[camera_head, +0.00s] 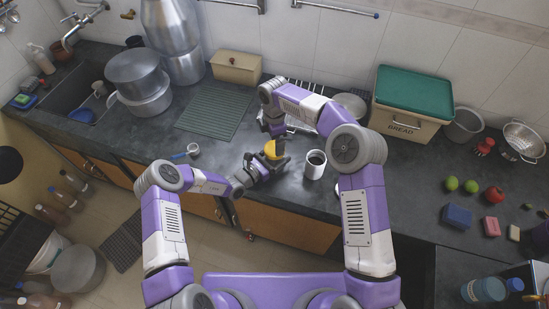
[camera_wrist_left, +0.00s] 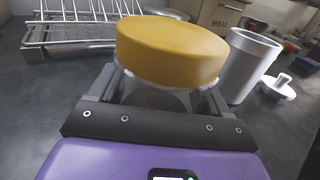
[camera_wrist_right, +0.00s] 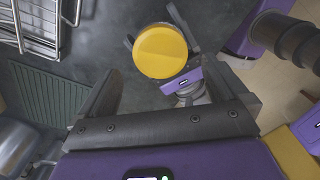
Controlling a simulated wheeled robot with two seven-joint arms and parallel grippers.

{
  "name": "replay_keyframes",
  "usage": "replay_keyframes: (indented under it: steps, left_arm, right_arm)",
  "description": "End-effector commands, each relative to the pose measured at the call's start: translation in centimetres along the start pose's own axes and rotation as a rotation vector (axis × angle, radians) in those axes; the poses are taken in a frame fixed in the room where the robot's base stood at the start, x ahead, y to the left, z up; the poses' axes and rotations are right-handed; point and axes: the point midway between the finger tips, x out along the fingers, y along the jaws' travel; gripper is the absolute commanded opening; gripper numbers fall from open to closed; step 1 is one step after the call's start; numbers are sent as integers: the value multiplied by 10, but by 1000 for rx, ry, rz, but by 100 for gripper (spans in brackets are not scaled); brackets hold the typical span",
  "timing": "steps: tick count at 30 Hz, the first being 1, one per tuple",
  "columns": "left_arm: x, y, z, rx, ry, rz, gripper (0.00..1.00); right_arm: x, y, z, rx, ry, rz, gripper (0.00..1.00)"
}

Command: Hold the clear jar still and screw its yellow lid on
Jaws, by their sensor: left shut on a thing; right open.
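The yellow lid (camera_head: 272,148) sits on top of the clear jar at the counter's front part. In the left wrist view the lid (camera_wrist_left: 170,50) covers the jar's top, and the clear jar (camera_wrist_left: 165,98) shows only faintly below it between my fingers. I cannot tell how tightly the lid sits. My left gripper (camera_head: 266,164) is shut on the jar below the lid. My right gripper (camera_head: 274,130) is open and empty above the lid. In the right wrist view the lid (camera_wrist_right: 160,50) lies beyond and between the open fingers, apart from them.
A wire rack (camera_wrist_right: 38,22) is behind. A ribbed green mat (camera_head: 214,113) lies to the left, and a bread box (camera_head: 408,120) stands at the back right. The counter left of the jar is mostly clear.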

Motion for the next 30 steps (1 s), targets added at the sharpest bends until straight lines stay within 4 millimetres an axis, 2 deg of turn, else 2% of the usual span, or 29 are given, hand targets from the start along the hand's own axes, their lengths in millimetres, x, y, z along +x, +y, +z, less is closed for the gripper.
replay_keyframes:
  steps: [6,12,18,27,28,30]
  left_arm:
    - [0,0,0,0,0,0,0]
    - [0,0,0,0,0,0,0]
    - [0,0,0,0,0,0,0]
    - [0,0,0,0,0,0,0]
    - [0,0,0,0,0,0,79]
    - [0,0,0,0,0,0,90]
  right_arm:
    - [-48,1,0,1,0,6,100]
    - [-85,0,0,1,0,3,100]
    - [-103,0,0,0,0,0,100]
    - [-105,0,0,0,0,0,100]
    - [-105,0,0,0,0,0,100]
    - [-105,0,0,0,0,0,100]
